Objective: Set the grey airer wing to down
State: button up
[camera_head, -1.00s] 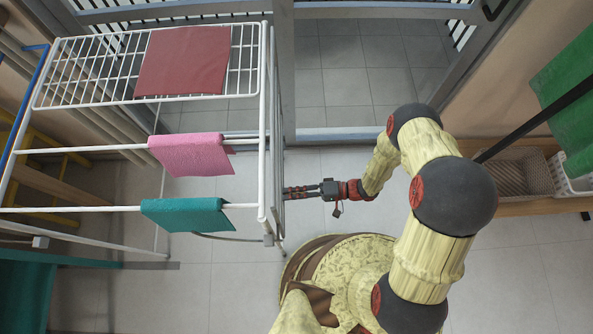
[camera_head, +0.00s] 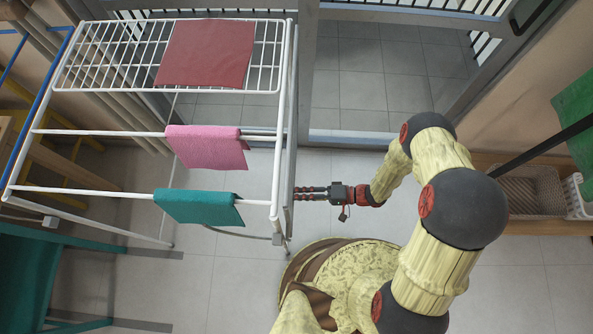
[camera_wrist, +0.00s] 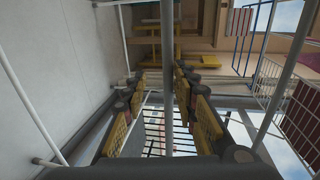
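The white wire airer stands at the left in the head view. Its grey wing (camera_head: 291,120) shows nearly edge-on as a thin strip along the airer's right side, and seems to hang down. My gripper (camera_head: 298,193) points left at the wing's lower front part, with its fingertips at or very near it. In the wrist view my gripper (camera_wrist: 160,75) is open, with its fingers apart. A grey bar (camera_wrist: 167,50) runs through the gap between them. I cannot tell whether the bar is between the tips or just beyond, and no contact is clear.
A red cloth (camera_head: 207,53), a pink cloth (camera_head: 206,147) and a teal cloth (camera_head: 197,207) hang on the airer. A sliding glass door (camera_head: 385,70) is behind. A wicker basket (camera_head: 530,190) sits on a bench at right. The tiled floor below my gripper is clear.

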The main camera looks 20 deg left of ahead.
jog(key=v, duration=1.1)
jog(key=shift+d, duration=0.25)
jog(key=s+d+r+m+g+h, duration=0.2)
jog(key=s+d+m+g+h, duration=0.2)
jog(key=s+m, duration=0.15)
jog(key=w+d+r+t+h+p, duration=0.1)
jog(key=w+d+r+h, duration=0.1)
jog(key=d+r, duration=0.35)
jog(key=w+d+r+t+h+p, duration=0.1)
jog(key=w+d+r+h, duration=0.15)
jog(key=r, duration=0.55)
jog(key=w+d+r+t+h, duration=0.1)
jog(key=d+r+h, duration=0.15)
jog(key=r, duration=0.35)
jog(key=d+r+t+h+p, duration=0.1)
jog(key=r+t, duration=0.2)
jog(key=r, duration=0.9)
jog(key=s+d+r+n+t+h+p, duration=0.1)
jog(key=r+t, duration=0.3)
jog(key=r, duration=0.8)
jog(key=d+r+n+t+h+p, duration=0.1)
jog(key=d+r+t+h+p, duration=0.1)
jog(key=r, duration=1)
jog(key=shift+s+d+t+p, duration=0.2)
jog(key=shift+d+t+p, duration=0.25)
jog(key=shift+t, duration=0.75)
